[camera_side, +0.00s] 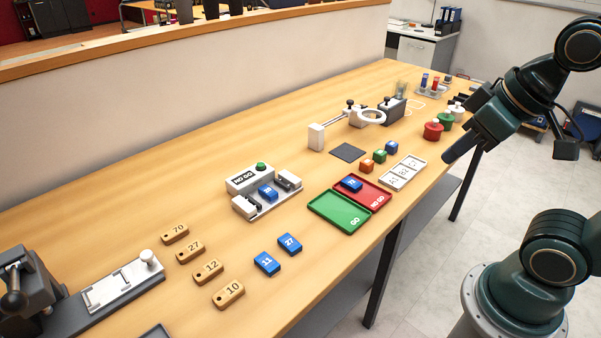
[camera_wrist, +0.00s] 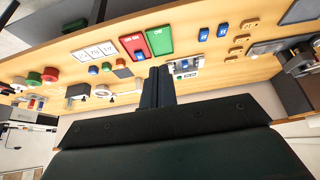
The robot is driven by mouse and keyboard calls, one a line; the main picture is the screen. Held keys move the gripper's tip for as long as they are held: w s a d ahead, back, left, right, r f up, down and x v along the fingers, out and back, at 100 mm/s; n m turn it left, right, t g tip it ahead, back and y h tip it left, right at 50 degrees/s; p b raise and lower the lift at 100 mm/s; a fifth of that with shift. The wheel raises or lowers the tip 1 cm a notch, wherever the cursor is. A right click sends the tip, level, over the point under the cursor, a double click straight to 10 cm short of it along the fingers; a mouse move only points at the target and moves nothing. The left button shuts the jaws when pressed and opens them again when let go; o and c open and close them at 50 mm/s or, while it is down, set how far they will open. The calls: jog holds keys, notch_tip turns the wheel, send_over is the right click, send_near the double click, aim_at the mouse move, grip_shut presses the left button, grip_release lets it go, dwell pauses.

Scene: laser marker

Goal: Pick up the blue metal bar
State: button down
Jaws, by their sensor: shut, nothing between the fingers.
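Several small blue bars are in view. Bar 11 (camera_side: 266,264) and bar 27 (camera_side: 289,244) lie side by side on the wooden table. Another blue bar (camera_side: 267,194) sits in the grey gauge fixture (camera_side: 248,179). One more blue bar (camera_side: 351,184) lies on the red NO GO tray (camera_side: 378,198). The loose pair also shows in the wrist view (camera_wrist: 203,34). I cannot tell which bar the task names. My gripper (camera_side: 451,156) is shut and empty, held beyond the table's right edge, apart from all the bars. Its closed fingers show in the wrist view (camera_wrist: 156,75).
A green GO tray (camera_side: 339,213) adjoins the red one. Wooden numbered tags (camera_side: 208,271) lie left of the loose bars. A white card (camera_side: 402,173), small coloured cubes (camera_side: 380,155) and red and green knobbed weights (camera_side: 433,131) are nearer my gripper. A clamp device (camera_side: 90,300) stands at the near left.

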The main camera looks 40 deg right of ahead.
jog(key=c, duration=1.1)
grip_release()
jog(key=shift+w+r, duration=0.1)
jog(key=w+a+r+n+g, duration=0.15)
jog(key=w+n, duration=0.25)
jog(key=w, duration=0.6)
jog(key=w+a+r+n+g, duration=0.15)
jog(key=w+n, duration=0.35)
jog(key=w, duration=0.5)
jog(key=w+a+f+n+g, duration=0.1)
jog(key=w+f+n, duration=0.2)
jog(key=w, duration=0.3)
jog(key=w+a+f+n, duration=0.1)
jog(key=w+f+n, duration=0.2)
jog(key=w+f, duration=0.2)
jog(key=w+a+f+n+g, duration=0.1)
jog(key=w+a+f+n, duration=0.1)
jog(key=w+f, duration=0.3)
jog(key=shift+w+f+n+g, duration=0.15)
jog(key=shift+w+n, duration=0.1)
jog(key=shift+w, duration=0.15)
jog(key=shift+w+f+n+g, duration=0.15)
jog(key=shift+w+n, duration=0.1)
jog(key=shift+w, duration=0.15)
